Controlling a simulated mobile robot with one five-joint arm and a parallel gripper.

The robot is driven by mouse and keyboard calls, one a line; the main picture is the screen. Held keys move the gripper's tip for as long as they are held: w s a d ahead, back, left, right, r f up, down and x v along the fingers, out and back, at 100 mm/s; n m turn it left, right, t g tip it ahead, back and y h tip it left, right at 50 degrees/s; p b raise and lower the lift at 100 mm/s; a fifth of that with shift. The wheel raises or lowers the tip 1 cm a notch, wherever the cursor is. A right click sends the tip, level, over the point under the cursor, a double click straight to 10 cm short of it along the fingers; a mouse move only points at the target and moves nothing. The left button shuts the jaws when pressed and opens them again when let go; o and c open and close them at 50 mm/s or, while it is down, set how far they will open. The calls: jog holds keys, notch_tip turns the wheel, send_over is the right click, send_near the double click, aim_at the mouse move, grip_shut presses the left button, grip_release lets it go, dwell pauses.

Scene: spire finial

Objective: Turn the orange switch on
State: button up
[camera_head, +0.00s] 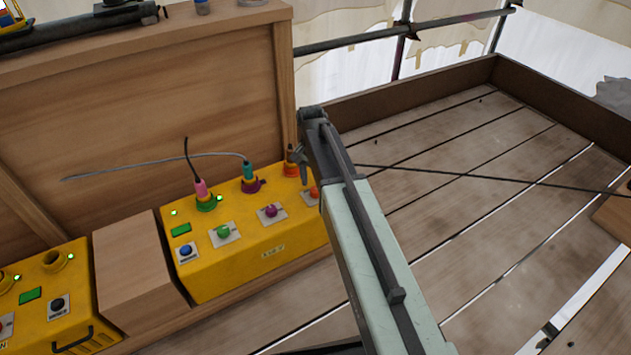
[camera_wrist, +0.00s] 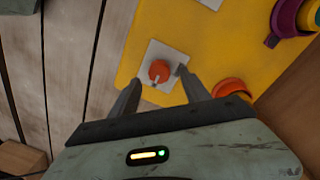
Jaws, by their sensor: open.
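The orange switch (camera_wrist: 159,71) is a round knob with a pale pointer mark on a grey square plate, on the yellow box. In the head view the orange switch (camera_head: 314,192) shows at the right end of the yellow box (camera_head: 262,252), partly hidden by my arm. In the wrist view my gripper (camera_wrist: 155,88) is open, with one finger on each side of the switch. The fingertips look apart from the knob; their height above it is hard to tell. My gripper (camera_head: 303,168) is at the box's right end in the head view.
An orange socket (camera_wrist: 231,88) sits right of my fingers. The box also carries a blue knob (camera_head: 186,250), a green knob (camera_head: 223,231), a purple knob (camera_head: 270,210) and plugged cables. A wooden panel (camera_head: 140,110) stands behind.

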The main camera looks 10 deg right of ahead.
aim_at(314, 188)
notch_tip(314, 188, up, 6)
jog(key=p, duration=0.4)
jog(key=shift+w+f, duration=0.1)
jog(key=shift+f, duration=0.15)
jog(key=shift+a+f, duration=0.1)
jog(key=shift+r, duration=0.2)
jog(key=s+d+r+n+p, duration=0.1)
jog(key=s+r+n+p, duration=0.2)
jog(key=s, duration=0.5)
jog(key=s+r+n+p, duration=0.2)
jog(key=s+p, duration=0.1)
jog(key=s, duration=0.5)
notch_tip(314, 188, up, 38)
jog(key=n+p, duration=0.1)
jog(key=p, duration=3.6)
jog(key=shift+w+r+n+y+p, duration=0.2)
jog(key=shift+w+n+y+p, duration=0.15)
jog(key=shift+w+n, duration=0.1)
